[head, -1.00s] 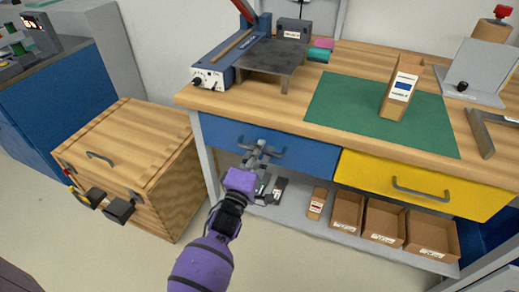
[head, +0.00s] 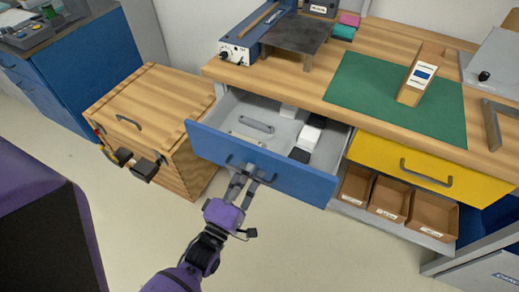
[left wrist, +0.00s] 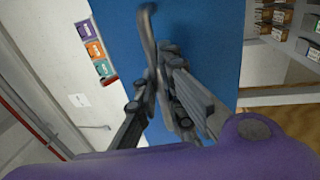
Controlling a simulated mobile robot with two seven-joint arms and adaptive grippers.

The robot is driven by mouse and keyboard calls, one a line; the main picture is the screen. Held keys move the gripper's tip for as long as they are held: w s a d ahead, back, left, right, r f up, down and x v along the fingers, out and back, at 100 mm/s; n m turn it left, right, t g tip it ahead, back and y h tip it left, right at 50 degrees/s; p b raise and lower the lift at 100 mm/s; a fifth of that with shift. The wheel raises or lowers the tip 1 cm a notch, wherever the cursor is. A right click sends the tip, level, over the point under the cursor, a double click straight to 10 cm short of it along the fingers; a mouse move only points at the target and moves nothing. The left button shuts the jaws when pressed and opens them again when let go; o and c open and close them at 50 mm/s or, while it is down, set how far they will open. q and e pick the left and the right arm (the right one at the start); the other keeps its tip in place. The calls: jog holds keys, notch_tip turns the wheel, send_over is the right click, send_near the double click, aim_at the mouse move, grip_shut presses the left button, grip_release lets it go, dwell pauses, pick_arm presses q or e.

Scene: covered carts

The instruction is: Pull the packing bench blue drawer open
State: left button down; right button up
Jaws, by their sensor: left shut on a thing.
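The blue drawer (head: 300,181) of the packing bench (head: 345,107) stands pulled out well clear of the bench front in the head view. Its grey inside shows a grey handle-like piece, white boxes and dark items. My left gripper (head: 245,178) is at the drawer's front, shut on the drawer handle (head: 233,161). In the left wrist view, the fingers (left wrist: 165,95) close around the grey handle (left wrist: 149,40), with the blue drawer front (left wrist: 205,35) behind. My right gripper is not in view.
A yellow drawer (head: 430,168) is shut at the right. Open cardboard bins (head: 390,197) stand on the lower shelf. A wooden crate (head: 150,100) with dark handles stands left of the bench, close to the drawer. The floor in front is clear.

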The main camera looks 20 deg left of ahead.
pick_arm(q)
jog(key=s, duration=1.1)
jog(key=shift+a+p, duration=0.15)
jog(key=shift+p, duration=0.2)
jog(key=c, duration=2.1)
grip_release()
jog(key=s, duration=0.4)
jog(key=s+f, duration=0.1)
jog(key=s, duration=0.3)
jog(key=s+f, duration=0.1)
jog(key=s, duration=0.2)
jog(key=shift+s+a+f, duration=0.15)
jog(key=shift+s+a, duration=0.05)
jog(key=shift+s, duration=0.2)
jog(key=shift+w, duration=0.1)
